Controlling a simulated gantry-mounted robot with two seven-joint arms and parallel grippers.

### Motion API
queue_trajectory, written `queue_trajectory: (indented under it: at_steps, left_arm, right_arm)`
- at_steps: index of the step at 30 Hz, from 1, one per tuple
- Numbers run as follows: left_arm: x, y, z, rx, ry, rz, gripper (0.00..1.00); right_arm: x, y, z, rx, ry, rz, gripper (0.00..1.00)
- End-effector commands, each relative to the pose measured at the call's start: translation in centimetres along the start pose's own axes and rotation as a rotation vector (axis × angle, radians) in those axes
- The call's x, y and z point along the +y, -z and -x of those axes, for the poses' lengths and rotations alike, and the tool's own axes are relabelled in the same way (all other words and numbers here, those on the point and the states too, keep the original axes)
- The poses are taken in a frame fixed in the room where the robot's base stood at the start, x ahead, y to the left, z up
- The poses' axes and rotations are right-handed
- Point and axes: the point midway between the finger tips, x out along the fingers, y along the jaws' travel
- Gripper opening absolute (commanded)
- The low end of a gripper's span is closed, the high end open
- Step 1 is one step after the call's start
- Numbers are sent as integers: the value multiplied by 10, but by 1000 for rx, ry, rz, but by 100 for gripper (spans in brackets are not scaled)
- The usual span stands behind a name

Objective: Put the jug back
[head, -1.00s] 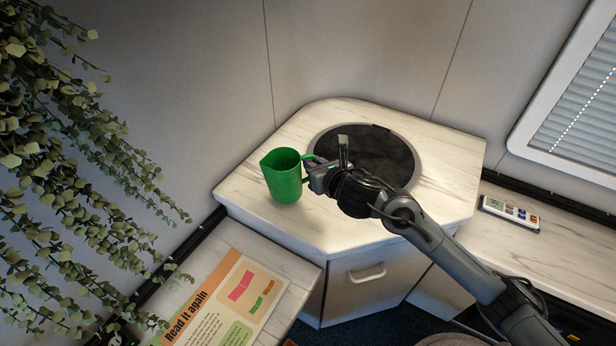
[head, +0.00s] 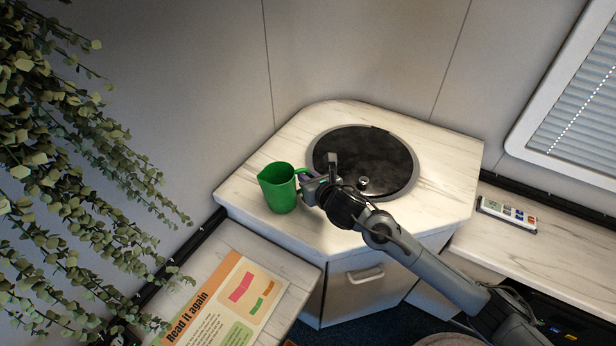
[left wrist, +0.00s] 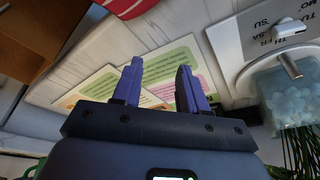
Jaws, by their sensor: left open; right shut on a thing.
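The green jug (head: 278,190) is upright over the left part of the marbled corner counter (head: 250,178), in the head view. My right gripper (head: 309,182) is shut on its handle side, to the right of the jug. Whether the jug's base touches the counter I cannot tell. My left gripper (left wrist: 156,88) shows in the left wrist view, open and empty, its two purple fingers apart above printed cards. It does not show in the head view.
A round dark lid or hob (head: 365,160) lies behind my right gripper. A hanging plant (head: 60,170) fills the left side. A printed sheet (head: 222,305) lies on the lower left surface, and a small remote (head: 508,214) on the right shelf. A container of pale blue pieces (left wrist: 290,92) stands at right in the left wrist view.

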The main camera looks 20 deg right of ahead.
Motion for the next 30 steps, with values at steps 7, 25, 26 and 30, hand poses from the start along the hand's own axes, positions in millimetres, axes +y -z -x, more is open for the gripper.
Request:
queue_trajectory:
  at_steps: [7, 25, 26, 30]
  left_arm:
    - [-2, -1, -2, -1, 5, -6, 43]
    - [-2, -2, -6, -1, 9, -10, 43]
    - [-2, -3, -7, -1, 8, -10, 43]
    - [-1, -4, -10, -1, 4, -5, 43]
  right_arm:
    - [0, 1, 0, 0, 0, 0, 39]
    - [-1, 1, 24, -1, 0, 4, 43]
    - [0, 1, 29, -2, -1, 4, 43]
    - [-1, 1, 55, -2, 0, 3, 43]
